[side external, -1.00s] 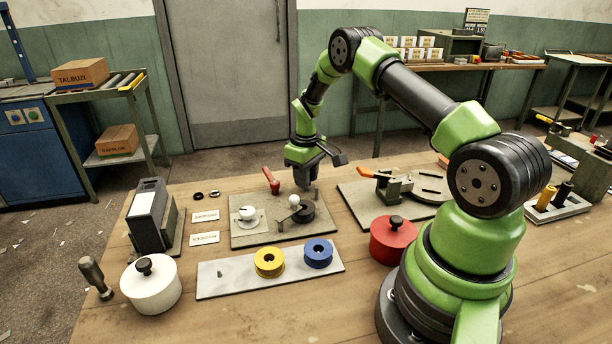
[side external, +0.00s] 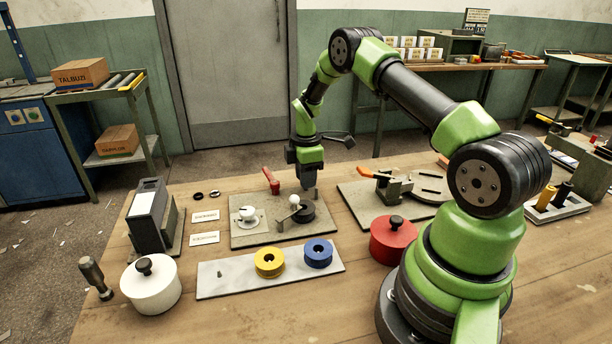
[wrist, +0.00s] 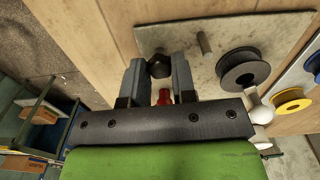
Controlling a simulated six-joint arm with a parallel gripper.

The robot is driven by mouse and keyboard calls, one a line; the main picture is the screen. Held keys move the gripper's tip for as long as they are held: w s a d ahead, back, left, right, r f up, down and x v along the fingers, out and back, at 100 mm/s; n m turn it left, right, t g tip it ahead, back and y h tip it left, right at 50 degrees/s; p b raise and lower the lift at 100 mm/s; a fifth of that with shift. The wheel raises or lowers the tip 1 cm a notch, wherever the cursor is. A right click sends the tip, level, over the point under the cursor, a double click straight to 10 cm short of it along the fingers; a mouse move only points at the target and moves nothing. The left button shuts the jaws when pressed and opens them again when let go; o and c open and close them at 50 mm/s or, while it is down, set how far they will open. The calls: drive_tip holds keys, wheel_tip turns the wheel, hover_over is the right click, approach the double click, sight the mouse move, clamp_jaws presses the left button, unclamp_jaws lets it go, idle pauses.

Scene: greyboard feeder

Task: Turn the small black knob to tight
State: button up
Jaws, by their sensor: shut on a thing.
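The small black knob (wrist: 159,66) shows in the wrist view between my two finger pads, at the edge of the grey plate (wrist: 185,30). My gripper (wrist: 157,62) is shut on it, one finger on each side. In the side view my gripper (side external: 307,188) points down at the back right of the plate (side external: 240,238), behind the black spool (side external: 306,213). The knob is hidden there by the fingers. I cannot read any tight mark or the knob's angle.
A post (wrist: 204,43) stands beside the fingers. An orange-handled clamp (side external: 385,182) is to the right. Yellow (side external: 269,263) and blue (side external: 318,254) spools lie in front.

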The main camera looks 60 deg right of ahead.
drive_tip(key=shift+n, duration=1.1)
drive_tip(key=o, duration=0.9)
drive_tip(key=shift+o, duration=0.2)
wheel_tip(320, 180, up, 10)
